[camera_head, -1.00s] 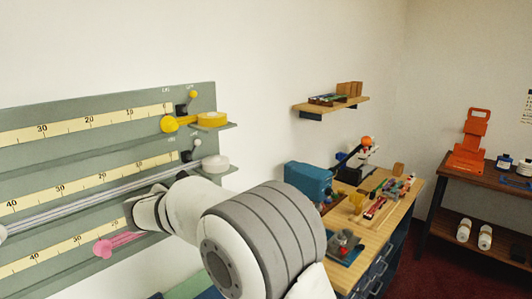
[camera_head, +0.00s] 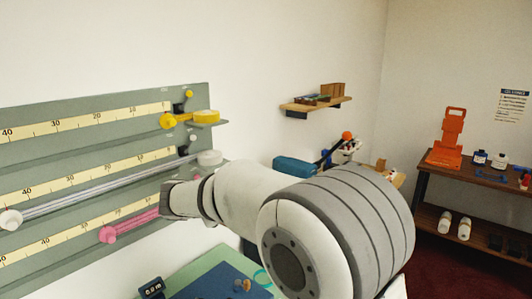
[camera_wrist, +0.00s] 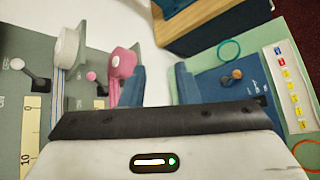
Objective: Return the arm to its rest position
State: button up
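My arm (camera_head: 235,195) reaches from the lower right of the head view toward the green-grey ruler board on the left. My gripper (camera_wrist: 158,84) shows in the wrist view with its two blue fingers apart and nothing between them. Its fingertips cannot be made out in the head view. In the wrist view the pink roll (camera_wrist: 121,64) is just left of the left finger. Whether they touch is unclear.
The ruler board (camera_head: 90,160) carries yellow, white and pink rolls on rods. Below my arm lie a green mat (camera_head: 205,262) and a blue mat (camera_wrist: 215,90). A workbench, wall shelf (camera_head: 315,104) and side table (camera_head: 470,180) with an orange stand are to the right.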

jog(key=s+d+f+m+g, duration=0.1)
jog(key=s+d+m+g, duration=0.2)
jog(key=s+d+m, duration=0.6)
jog(key=s+d+f+m+g, duration=0.1)
jog(key=s+d+m+g, duration=0.2)
jog(key=d, duration=1)
jog(key=s+d+f+m+g+y, duration=0.1)
jog(key=s+m, duration=0.4)
jog(key=s, duration=0.5)
jog(key=s+d+f+m+y, duration=0.2)
jog(key=s+d+f+m, duration=0.2)
jog(key=s, duration=0.5)
jog(key=shift+s+f+m+g+b, duration=0.2)
jog(key=shift+s+m+g+b, duration=0.2)
jog(key=shift+m, duration=0.8)
